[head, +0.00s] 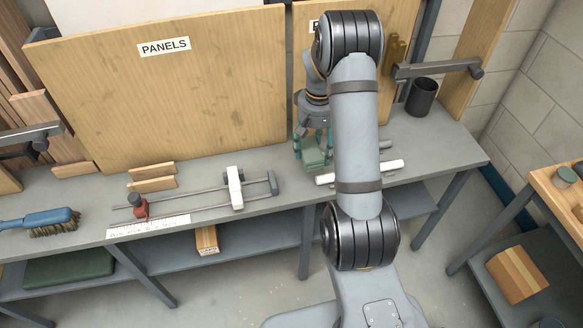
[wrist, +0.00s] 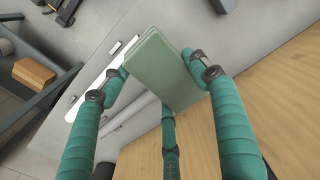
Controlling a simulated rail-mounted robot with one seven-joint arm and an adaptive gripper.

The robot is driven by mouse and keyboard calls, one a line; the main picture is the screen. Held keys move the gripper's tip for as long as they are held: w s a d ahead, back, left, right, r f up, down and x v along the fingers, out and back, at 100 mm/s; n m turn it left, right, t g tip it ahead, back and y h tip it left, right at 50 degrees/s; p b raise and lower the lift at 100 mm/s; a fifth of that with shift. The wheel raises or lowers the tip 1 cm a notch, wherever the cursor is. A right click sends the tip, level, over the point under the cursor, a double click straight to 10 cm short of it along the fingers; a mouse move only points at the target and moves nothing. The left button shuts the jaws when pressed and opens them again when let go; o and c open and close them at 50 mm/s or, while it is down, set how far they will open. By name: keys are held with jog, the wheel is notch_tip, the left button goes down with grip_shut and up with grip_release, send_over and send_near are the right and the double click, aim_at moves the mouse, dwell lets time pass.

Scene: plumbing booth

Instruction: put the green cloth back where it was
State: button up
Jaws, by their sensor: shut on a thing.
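The green cloth (head: 314,158) is a folded, pale green block near the back of the grey bench, left of my forearm in the head view. My gripper (head: 313,146) reaches down over it, with its teal fingers shut on it. In the wrist view the cloth (wrist: 166,68) sits between the fingers of my gripper (wrist: 160,78), tilted in the picture. I cannot tell whether its underside touches the bench. My arm hides part of the bench to its right.
White pipes (head: 393,166) lie on the bench close to the cloth. A clamp-like rail tool (head: 236,188), a ruler (head: 149,227) and a blue brush (head: 40,220) lie left. A dark cup (head: 421,97) stands at right. The PANELS board (head: 165,95) rises behind.

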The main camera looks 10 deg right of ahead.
send_over(296, 174)
notch_tip(296, 174, down, 3)
jog(key=shift+d+r, duration=0.1)
jog(key=shift+d, duration=0.05)
jog(key=shift+f+p, duration=0.55)
jog(key=shift+f, duration=1.55)
jog(key=shift+f, duration=0.1)
jog(key=shift+f+b, duration=0.15)
jog(key=shift+b, duration=0.15)
jog(key=o, duration=1.1)
notch_tip(296, 174, up, 13)
jog(key=shift+f, duration=0.2)
